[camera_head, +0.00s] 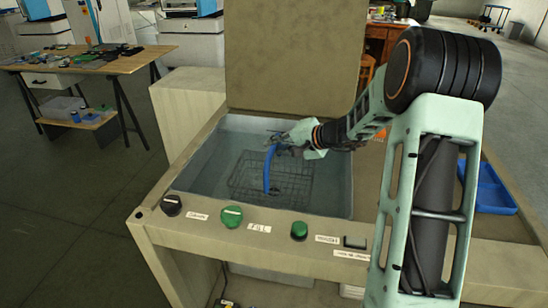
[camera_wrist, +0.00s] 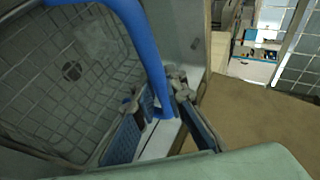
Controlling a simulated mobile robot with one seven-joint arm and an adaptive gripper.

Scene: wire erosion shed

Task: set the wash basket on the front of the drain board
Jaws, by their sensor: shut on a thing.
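The wash basket (camera_head: 298,192) is a dark wire mesh basket with a blue arched handle (camera_head: 268,168). It is inside the wash tank (camera_head: 200,172) in the head view; I cannot tell whether it touches the tank floor. My gripper (camera_head: 283,143) is shut on the blue handle near its top. In the wrist view the fingers (camera_wrist: 165,108) close around the handle, and the basket mesh (camera_wrist: 55,110) fills the left side. A flat tan top (camera_head: 368,190), likely the drain board, lies right of the tank, partly hidden by my arm.
A blue divided tray (camera_head: 490,190) sits on the right of the tan top. A tall tan lid or panel (camera_head: 295,60) stands behind the tank. Knobs, including a green one (camera_head: 232,216), line the front edge. A cluttered workbench (camera_head: 90,65) stands at the left.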

